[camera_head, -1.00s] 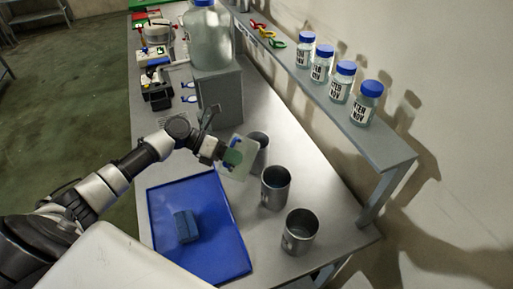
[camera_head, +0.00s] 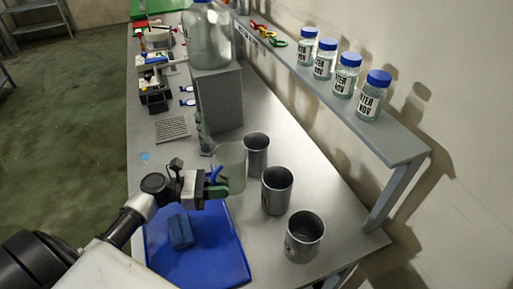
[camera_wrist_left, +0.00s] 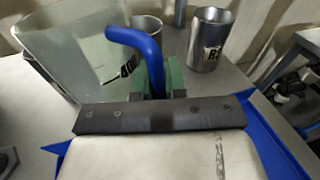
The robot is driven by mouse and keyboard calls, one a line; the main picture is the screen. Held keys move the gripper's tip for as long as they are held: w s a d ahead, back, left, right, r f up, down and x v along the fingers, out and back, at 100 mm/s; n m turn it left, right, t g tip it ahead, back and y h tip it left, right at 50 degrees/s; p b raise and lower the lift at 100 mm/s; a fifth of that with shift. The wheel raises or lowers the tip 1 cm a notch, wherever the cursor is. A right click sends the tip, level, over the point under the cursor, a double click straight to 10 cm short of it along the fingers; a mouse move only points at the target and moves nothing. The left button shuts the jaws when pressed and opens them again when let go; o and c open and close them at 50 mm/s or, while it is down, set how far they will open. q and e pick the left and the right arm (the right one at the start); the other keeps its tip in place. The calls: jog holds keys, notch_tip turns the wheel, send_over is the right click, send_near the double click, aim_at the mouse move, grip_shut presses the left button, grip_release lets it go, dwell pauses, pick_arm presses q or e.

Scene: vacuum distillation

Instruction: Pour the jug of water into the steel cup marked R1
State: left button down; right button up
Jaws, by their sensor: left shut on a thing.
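The clear jug (camera_head: 232,168) with a blue handle is held by my left gripper (camera_head: 214,182), shut on the handle. In the left wrist view the jug (camera_wrist_left: 70,55) looks close to upright and shows printed marks; its water level is unclear. The jug is beside the farthest of three steel cups: far cup (camera_head: 257,158), middle cup (camera_head: 277,194) and near cup (camera_head: 304,240). In the left wrist view one cup (camera_wrist_left: 209,42) carries a label starting with R, its digit unclear. Another cup (camera_wrist_left: 148,35) is partly hidden behind the handle. My right gripper is out of view.
A blue mat (camera_head: 215,262) with a blue block (camera_head: 180,232) lies in front. A grey box (camera_head: 218,100) bears a large bottle (camera_head: 207,40) beyond the jug. A wall shelf (camera_head: 390,143) with several blue-capped bottles runs along the right.

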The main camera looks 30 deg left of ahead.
pick_arm(q)
notch_tip(320, 180, up, 9)
jog(key=m+p, duration=0.1)
jog(key=p, duration=0.8)
jog(key=s+a+r+p, duration=0.1)
jog(key=s+a+p, duration=0.3)
jog(key=s+a, duration=0.6)
jog(key=shift+s+a+r, duration=0.3)
jog(key=shift+s+a, duration=0.05)
jog(key=shift+s, duration=0.85)
